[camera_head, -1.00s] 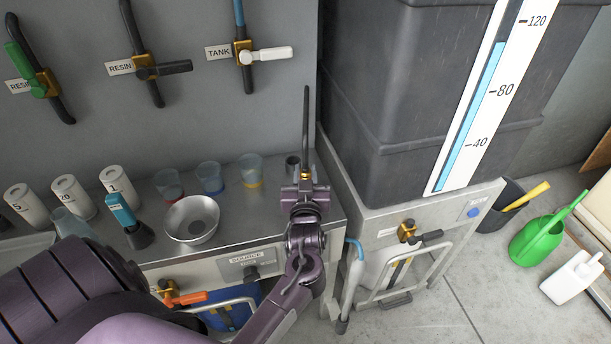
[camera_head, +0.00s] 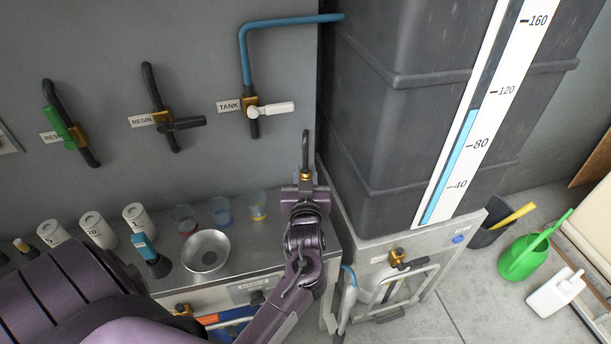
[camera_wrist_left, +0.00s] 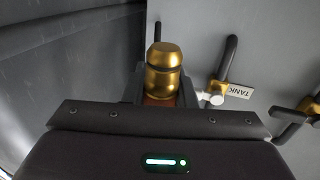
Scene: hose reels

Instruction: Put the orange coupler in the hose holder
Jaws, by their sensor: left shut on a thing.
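My left gripper (camera_head: 304,190) is raised in front of the wall, near the tank's left edge. It is shut on the coupler (camera_head: 305,174), which shows a brass body and a black hose end pointing up. In the left wrist view the brass coupler (camera_wrist_left: 164,68) stands upright between the fingers, with an orange-brown band low down at the jaws. I cannot clearly make out the hose holder. My right gripper is not in view.
A large dark tank (camera_head: 400,120) with a white level scale stands right of the gripper. The wall bears a TANK valve (camera_head: 265,108) and two resin valves. A metal bowl (camera_head: 206,250), cups and white canisters stand on the counter. A green watering can (camera_head: 524,257) is on the floor.

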